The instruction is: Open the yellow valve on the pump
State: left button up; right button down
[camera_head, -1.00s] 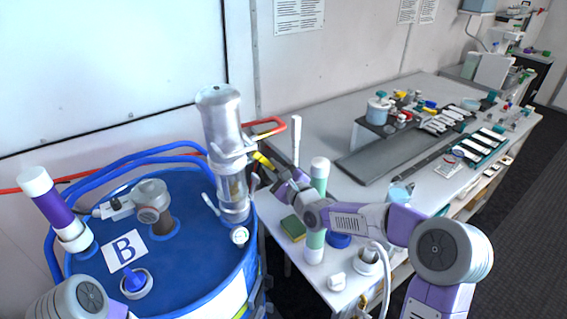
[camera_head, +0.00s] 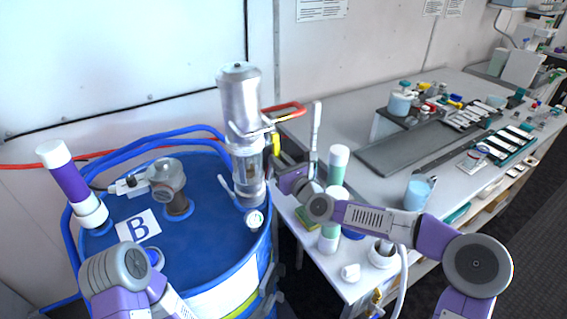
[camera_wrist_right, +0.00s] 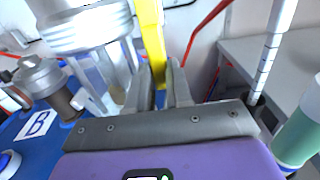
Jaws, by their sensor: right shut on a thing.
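The pump (camera_head: 240,95) is a silver upright cylinder on the blue drum (camera_head: 205,235). Its yellow valve handle (camera_head: 276,143) is on the pump's right side and looks close to upright in the head view. My right gripper (camera_head: 278,160) reaches in from the right and is shut on the handle. In the right wrist view the yellow handle (camera_wrist_right: 152,40) runs down between the two fingers (camera_wrist_right: 157,85), which hide its lower end. The pump's metal body (camera_wrist_right: 85,25) is just left of the fingers. My left arm shows at lower left; its gripper is out of view.
A red-orange hose (camera_head: 285,108) runs behind the handle. A white and green tube (camera_head: 333,190) and a thin white rod (camera_head: 315,130) stand close right of my gripper. A purple tube (camera_head: 72,185) stands on the drum's left. The bench (camera_head: 360,200) carries trays and bottles.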

dwell(0.4)
jog(key=c, duration=1)
grip_release()
jog(key=v, duration=0.7)
jog(key=shift+s, duration=0.3)
